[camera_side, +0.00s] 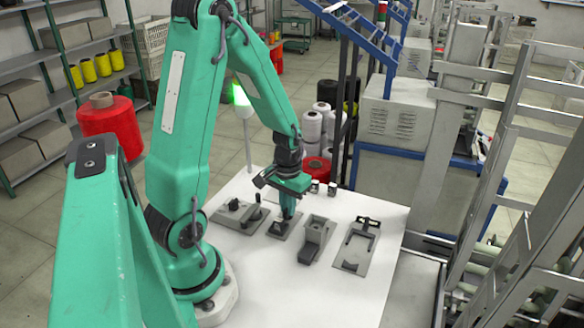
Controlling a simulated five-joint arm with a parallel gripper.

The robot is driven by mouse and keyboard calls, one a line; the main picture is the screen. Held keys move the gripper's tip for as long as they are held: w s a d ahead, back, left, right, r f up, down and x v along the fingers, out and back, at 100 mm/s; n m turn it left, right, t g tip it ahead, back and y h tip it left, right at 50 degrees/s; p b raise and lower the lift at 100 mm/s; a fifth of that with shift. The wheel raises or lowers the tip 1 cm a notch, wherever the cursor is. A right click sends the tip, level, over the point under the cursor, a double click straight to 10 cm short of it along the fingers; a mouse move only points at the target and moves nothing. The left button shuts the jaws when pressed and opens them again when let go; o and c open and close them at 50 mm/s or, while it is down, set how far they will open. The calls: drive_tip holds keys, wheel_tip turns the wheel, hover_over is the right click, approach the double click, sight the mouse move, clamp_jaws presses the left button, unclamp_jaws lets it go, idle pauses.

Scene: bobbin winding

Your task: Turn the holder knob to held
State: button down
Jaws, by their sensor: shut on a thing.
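My gripper (288,212) points down over the white table and is shut at a small grey plate (278,231), the second fixture from the left. It is shut on a small dark part standing on that plate, which I take to be the holder knob. The fingers and the gripper body hide most of the knob, so its turn position cannot be read.
On the white table (285,287), a grey fixture with dark knobs (240,212) is left of my gripper. A grey block (315,238) and a plate with a dark fork (357,246) are right. Two small metallic pieces stand behind. The table's front is clear.

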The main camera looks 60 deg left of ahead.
drive_tip(key=shift+n, duration=1.1)
drive_tip(key=c, duration=1.5)
unclamp_jaws()
drive_tip(key=shift+r, duration=0.15)
drive_tip(key=shift+r, duration=3.8)
